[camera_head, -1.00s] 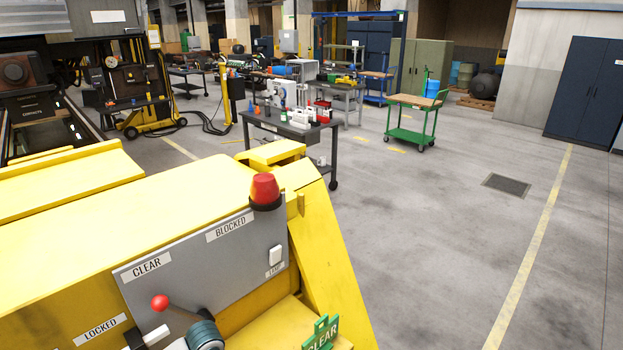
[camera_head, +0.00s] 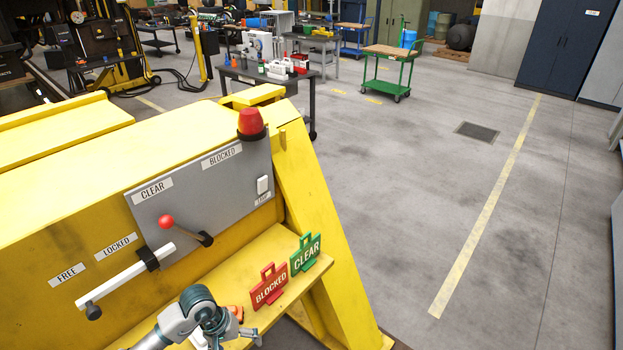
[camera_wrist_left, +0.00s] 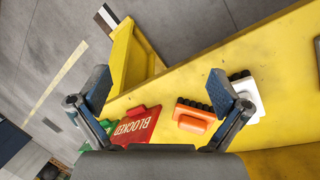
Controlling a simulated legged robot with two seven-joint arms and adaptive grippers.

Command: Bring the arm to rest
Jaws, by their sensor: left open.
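My left arm (camera_head: 188,312) comes in at the bottom of the head view, in front of the yellow shelf. Its gripper (camera_wrist_left: 158,92) is open and empty in the left wrist view, with its fingers wide apart above the shelf (camera_wrist_left: 190,75). Below the fingers are a red BLOCKED sign (camera_wrist_left: 135,127), a green CLEAR sign (camera_wrist_left: 98,133) and an orange block with black bristles (camera_wrist_left: 195,117). In the head view the BLOCKED sign (camera_head: 269,287) and CLEAR sign (camera_head: 305,254) stand on the shelf. My right gripper is not in view.
A long white handle (camera_head: 125,275) sticks out near the FREE and LOCKED labels. Open floor (camera_head: 400,180) lies to the right. Carts and benches stand farther back.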

